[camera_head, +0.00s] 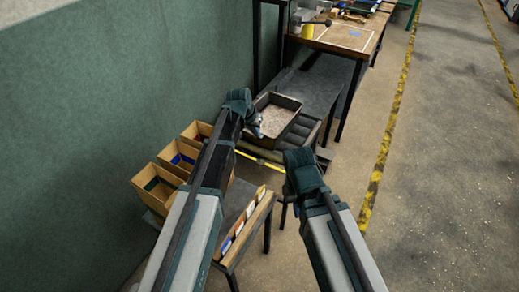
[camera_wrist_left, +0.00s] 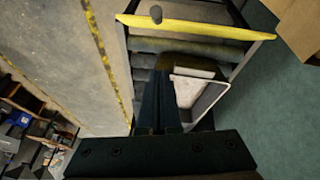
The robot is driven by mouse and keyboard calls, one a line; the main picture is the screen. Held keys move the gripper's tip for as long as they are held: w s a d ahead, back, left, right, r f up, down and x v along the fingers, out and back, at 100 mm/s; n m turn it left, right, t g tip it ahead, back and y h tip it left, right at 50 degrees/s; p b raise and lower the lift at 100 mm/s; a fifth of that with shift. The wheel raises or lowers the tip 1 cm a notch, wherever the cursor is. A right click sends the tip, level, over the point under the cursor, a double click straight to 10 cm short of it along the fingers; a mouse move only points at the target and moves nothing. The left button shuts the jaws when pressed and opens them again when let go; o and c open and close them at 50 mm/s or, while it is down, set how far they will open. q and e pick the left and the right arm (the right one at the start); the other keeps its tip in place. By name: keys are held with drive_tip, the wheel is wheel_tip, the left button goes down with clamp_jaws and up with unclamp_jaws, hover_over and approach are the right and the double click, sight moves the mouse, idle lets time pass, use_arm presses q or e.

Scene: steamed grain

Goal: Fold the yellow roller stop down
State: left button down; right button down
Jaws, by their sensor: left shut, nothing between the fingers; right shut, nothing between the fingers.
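The yellow roller stop (camera_head: 260,156) is a bar across the near end of the roller conveyor in the head view. In the left wrist view the yellow bar (camera_wrist_left: 205,27) spans the conveyor's end, with a dark knob beside it. I cannot tell its exact angle. My left gripper (camera_head: 258,131) is shut and empty, beside the tray's near left side, beyond the bar. Its closed fingers (camera_wrist_left: 160,103) show beside the tray in the wrist view. My right gripper (camera_head: 290,160) is shut and empty, right of the bar; its fingertips are mostly hidden.
A dark tray of pale grain (camera_head: 297,102) sits on the rollers (camera_head: 301,131). Several cardboard bins (camera_head: 160,190) stand along the green wall at left. A low table with a wooden card rack (camera_head: 240,232) is in front. Open floor lies to the right.

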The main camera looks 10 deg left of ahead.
use_arm(q)
drive_tip(key=shift+f, duration=0.15)
drive_tip(key=f+b, duration=0.3)
drive_tip(key=d+f+b, duration=0.1)
drive_tip(key=f+b, duration=0.3)
drive_tip(key=w+f+b, duration=0.1)
drive_tip(key=f+b, duration=0.3)
drive_tip(key=shift+d, duration=0.25)
drive_tip(key=shift+s+f, duration=0.2)
drive_tip(key=shift+s, duration=0.3)
drive_tip(key=shift+a+b, duration=0.1)
drive_tip(key=shift+b, duration=0.25)
drive_tip(key=s+a+f+t+h+b, duration=0.1)
drive_tip(key=s+a+f+t+b, duration=0.1)
drive_tip(key=b, duration=0.6)
drive_tip(key=s+f+t, duration=0.1)
drive_tip(key=s+f, duration=0.1)
drive_tip(key=s, duration=0.1)
drive_tip(key=shift+s+f+t+h, duration=0.25)
drive_tip(key=shift+f+t+h, duration=0.05)
drive_tip(key=shift+f, duration=0.1)
drive_tip(key=shift+a+r, duration=0.1)
drive_tip(key=shift+r, duration=0.05)
